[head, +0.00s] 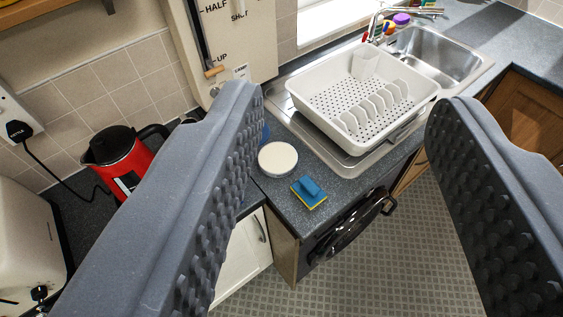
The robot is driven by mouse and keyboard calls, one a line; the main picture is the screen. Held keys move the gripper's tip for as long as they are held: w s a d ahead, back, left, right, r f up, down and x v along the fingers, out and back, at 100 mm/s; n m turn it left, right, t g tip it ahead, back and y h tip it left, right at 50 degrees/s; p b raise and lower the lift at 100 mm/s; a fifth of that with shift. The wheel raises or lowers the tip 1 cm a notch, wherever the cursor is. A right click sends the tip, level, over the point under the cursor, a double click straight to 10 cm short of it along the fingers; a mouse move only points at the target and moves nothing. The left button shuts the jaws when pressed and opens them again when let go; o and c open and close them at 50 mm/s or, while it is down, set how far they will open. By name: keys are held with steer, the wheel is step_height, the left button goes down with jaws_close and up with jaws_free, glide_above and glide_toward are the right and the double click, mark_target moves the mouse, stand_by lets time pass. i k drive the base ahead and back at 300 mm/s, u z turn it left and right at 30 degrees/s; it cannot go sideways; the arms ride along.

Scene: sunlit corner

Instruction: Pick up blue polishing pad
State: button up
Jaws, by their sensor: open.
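The blue polishing pad (309,191) is a small block with a raised blue grip on top and a yellow layer below. It lies on the dark worktop near its front edge, in the middle of the head view. My gripper (345,112) is open and empty, with one grey studded finger at the left and one at the right. The pad shows in the gap between the fingers, beyond them and apart from both. The left finger covers part of the worktop.
A round white-topped container (277,159) stands just behind the pad. A white dish rack (352,95) sits on the steel sink unit (440,50). A red kettle (122,165) and a cream appliance (25,245) are at the left. A dark oval object (352,222) is below the worktop edge.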

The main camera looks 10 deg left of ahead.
mark_target(305, 188)
steer(key=z, duration=2.4)
steer(key=k, duration=0.8)
steer(key=u, duration=1.5)
steer(key=i, duration=0.95)
steer(key=u, duration=0.05)
